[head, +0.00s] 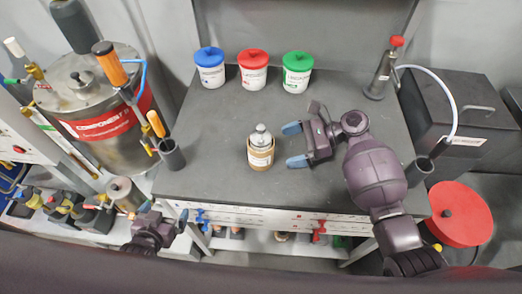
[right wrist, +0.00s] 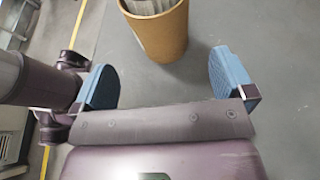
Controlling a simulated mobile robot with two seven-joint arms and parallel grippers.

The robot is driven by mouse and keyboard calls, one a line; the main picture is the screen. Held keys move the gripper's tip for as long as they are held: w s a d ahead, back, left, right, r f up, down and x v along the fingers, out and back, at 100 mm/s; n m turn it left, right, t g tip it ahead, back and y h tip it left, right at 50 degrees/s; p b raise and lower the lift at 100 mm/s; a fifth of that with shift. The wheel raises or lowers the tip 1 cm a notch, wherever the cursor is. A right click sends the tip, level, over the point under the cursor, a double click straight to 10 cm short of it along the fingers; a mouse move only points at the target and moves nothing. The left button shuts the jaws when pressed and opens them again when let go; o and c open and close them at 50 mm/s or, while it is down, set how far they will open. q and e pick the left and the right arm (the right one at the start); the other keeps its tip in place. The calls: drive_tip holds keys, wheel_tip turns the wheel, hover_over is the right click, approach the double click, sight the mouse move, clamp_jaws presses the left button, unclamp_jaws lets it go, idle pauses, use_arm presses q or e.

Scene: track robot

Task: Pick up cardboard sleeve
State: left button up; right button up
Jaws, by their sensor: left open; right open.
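The cardboard sleeve (head: 261,163) is a brown tube standing upright on the dark table. It is around a grey-topped container with a white label. In the right wrist view the sleeve (right wrist: 163,36) lies just ahead of the fingers, its top cut off by the frame edge. My right gripper (head: 294,145) is open and empty, right of the sleeve, with its blue fingertips pointing at it and a small gap between. My left gripper (head: 163,214) is open and empty, low at the table's front left, well away from the sleeve.
Tubs with blue (head: 210,68), red (head: 253,69) and green (head: 297,72) lids stand along the table's back. A red-capped bottle (head: 383,70) stands back right. A large metal tank (head: 95,95) is left of the table (head: 205,150). The tabletop around the sleeve is clear.

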sight(266, 152)
drive_tip(key=shift+x, duration=3.95)
drive_tip(key=shift+w, duration=0.15)
drive_tip(key=c, duration=0.9)
drive_tip(key=shift+c, duration=0.2)
wheel_tip(266, 152, up, 20)
drive_tip(key=shift+p, duration=0.9)
drive_tip(key=shift+p, duration=0.75)
